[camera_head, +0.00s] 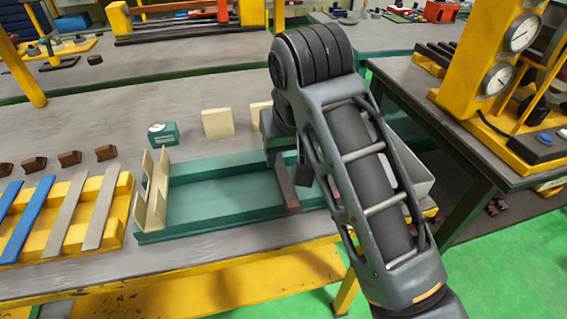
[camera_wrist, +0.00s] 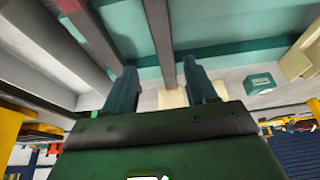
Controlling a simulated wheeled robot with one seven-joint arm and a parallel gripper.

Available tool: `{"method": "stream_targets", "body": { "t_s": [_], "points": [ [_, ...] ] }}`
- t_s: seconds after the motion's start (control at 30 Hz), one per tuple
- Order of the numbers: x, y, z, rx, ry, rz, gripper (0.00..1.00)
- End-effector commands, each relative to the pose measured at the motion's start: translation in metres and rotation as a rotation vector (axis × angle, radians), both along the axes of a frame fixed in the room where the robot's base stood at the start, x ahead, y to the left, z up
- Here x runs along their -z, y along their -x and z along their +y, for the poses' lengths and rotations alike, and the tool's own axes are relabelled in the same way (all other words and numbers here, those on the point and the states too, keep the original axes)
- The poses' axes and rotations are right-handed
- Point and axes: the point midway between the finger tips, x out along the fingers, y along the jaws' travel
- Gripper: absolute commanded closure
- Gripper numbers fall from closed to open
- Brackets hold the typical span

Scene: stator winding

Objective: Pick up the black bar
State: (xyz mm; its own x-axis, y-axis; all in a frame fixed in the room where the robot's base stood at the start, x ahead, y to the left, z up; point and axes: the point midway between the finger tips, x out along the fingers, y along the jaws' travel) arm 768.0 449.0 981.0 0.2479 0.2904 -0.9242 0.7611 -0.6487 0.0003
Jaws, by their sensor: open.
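A dark, brownish-black bar (camera_wrist: 159,35) runs between my two fingers in the wrist view. It also shows in the head view (camera_head: 287,190), lying across the green tray (camera_head: 215,205) beside my arm. A second dark bar (camera_wrist: 92,35) lies to its left in the wrist view; my arm hides that part in the head view. My gripper (camera_wrist: 160,68) is open, with one finger on each side of the first bar. I cannot tell whether the fingers touch it. In the head view my gripper (camera_head: 283,160) is low over the tray and mostly hidden.
A yellow rack (camera_head: 125,205) with blue and grey strips stands left of the tray. Beige upright plates (camera_head: 152,190) stand at the tray's left end. A small green box (camera_head: 163,133) and a beige block (camera_head: 217,123) stand behind it.

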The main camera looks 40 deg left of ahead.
Motion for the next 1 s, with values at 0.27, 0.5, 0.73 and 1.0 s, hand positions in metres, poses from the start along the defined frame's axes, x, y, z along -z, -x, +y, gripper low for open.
{"method": "stream_targets", "body": {
  "t_s": [0.27,0.5,0.73,1.0],
  "points": [
    [0.028,-0.006,0.018,0.001,0.001,0.002,0.44],
    [0.049,-0.012,0.025,0.001,0.0,0.0,0.44],
    [0.05,-0.012,0.026,0.001,-0.001,0.0,0.44],
    [0.05,-0.012,0.026,0.001,-0.001,0.0,0.69]
  ]
}}
